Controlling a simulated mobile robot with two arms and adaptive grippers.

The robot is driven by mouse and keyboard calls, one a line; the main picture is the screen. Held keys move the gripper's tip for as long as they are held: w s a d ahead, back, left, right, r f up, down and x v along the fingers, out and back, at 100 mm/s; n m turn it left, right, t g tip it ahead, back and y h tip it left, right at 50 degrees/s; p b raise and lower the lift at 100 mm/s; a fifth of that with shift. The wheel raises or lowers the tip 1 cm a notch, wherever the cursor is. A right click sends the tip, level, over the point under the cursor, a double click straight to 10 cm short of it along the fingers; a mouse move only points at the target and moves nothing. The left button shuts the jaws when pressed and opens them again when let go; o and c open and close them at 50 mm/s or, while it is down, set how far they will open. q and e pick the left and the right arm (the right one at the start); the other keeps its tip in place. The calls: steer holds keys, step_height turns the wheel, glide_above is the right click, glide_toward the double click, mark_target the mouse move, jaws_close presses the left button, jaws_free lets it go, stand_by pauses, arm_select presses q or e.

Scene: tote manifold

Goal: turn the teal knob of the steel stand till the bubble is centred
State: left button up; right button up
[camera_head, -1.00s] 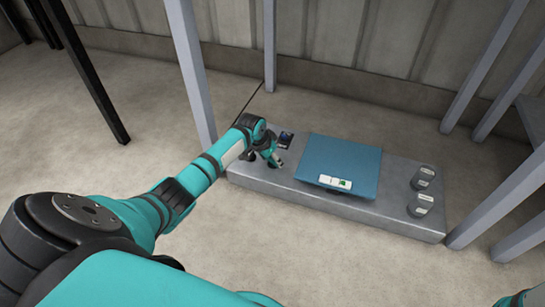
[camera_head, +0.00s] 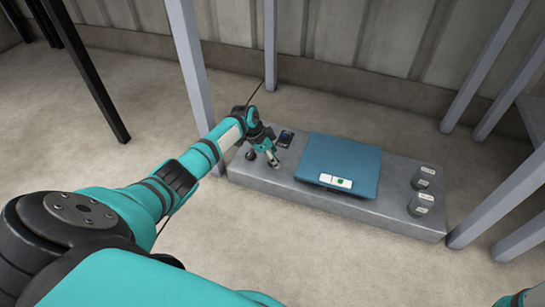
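The steel stand (camera_head: 300,197) is a low grey slab on the floor. A blue plate (camera_head: 342,160) lies on it, with a white level vial (camera_head: 326,179) at its front edge. A green mark (camera_head: 340,181) shows near the middle of the vial; the bubble itself is too small to make out. My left gripper (camera_head: 262,156) points down over the stand's left end, left of the plate. Its fingers look spread, but whether they hold anything is unclear. I cannot make out the teal knob; it may be hidden by the gripper. My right gripper is out of view.
Two grey labelled cylinders (camera_head: 423,177) (camera_head: 420,204) stand at the stand's right end. A small dark card-like item (camera_head: 286,138) lies behind my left gripper. Grey upright posts (camera_head: 192,70) (camera_head: 270,45) rise around the stand. The floor in front is clear.

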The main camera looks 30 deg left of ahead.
arm_select(q)
steer(key=o, duration=1.2)
steer(key=v, duration=1.2)
steer(key=shift+w, duration=0.1)
